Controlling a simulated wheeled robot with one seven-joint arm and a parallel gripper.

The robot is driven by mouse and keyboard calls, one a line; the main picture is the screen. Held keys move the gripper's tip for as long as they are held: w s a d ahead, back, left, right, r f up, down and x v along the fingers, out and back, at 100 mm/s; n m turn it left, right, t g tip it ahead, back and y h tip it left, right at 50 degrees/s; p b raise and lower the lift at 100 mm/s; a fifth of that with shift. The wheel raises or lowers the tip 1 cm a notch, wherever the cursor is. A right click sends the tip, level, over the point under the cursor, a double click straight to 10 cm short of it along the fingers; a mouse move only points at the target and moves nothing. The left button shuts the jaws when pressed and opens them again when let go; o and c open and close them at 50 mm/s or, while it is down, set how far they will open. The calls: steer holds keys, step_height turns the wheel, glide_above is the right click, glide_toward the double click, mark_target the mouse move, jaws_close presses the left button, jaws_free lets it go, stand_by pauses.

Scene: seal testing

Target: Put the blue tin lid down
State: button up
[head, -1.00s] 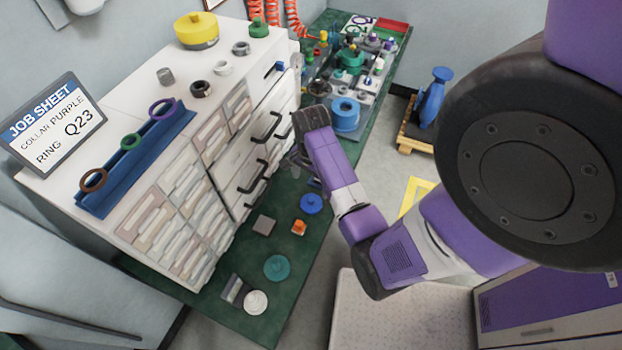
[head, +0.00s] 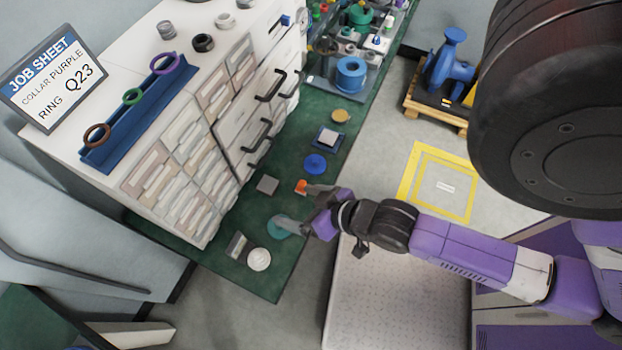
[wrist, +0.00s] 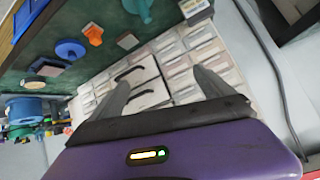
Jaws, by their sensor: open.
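The blue tin lid (head: 315,164) lies on the green bench top (head: 222,262), in front of the drawer cabinet. It also shows in the wrist view (wrist: 70,49), at the upper left. My gripper (head: 298,207) is open, with nothing visible between its fingers. In the head view it is nearer the front end of the bench than the lid, beside the orange piece (head: 301,187) and over part of the teal disc (head: 278,226). The lid is apart from the fingers. In the wrist view the spread fingers (wrist: 160,78) frame the cabinet drawers.
The drawer cabinet (head: 190,150) with protruding black handles borders the bench. A grey square (head: 267,185), a white disc (head: 259,259), a dark blue square with a pale top (head: 328,138) and a yellow disc (head: 340,115) lie on the bench. A blue spool (head: 351,75) stands farther back.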

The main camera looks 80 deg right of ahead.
steer(key=s+a+r+n+t+y, duration=0.1)
steer(key=a+r+n, duration=0.1)
steer(key=r, duration=0.3)
steer(key=s+a+r+n+t+y, duration=0.1)
steer(key=s+a+r+n+t, duration=0.1)
steer(key=r, duration=0.4)
steer(key=s+a+r+n+t+y, duration=0.1)
steer(key=a+r+n+t, duration=0.1)
steer(key=a+r, duration=0.2)
step_height(320, 180, up, 2)
steer(key=shift+s+a, duration=0.25)
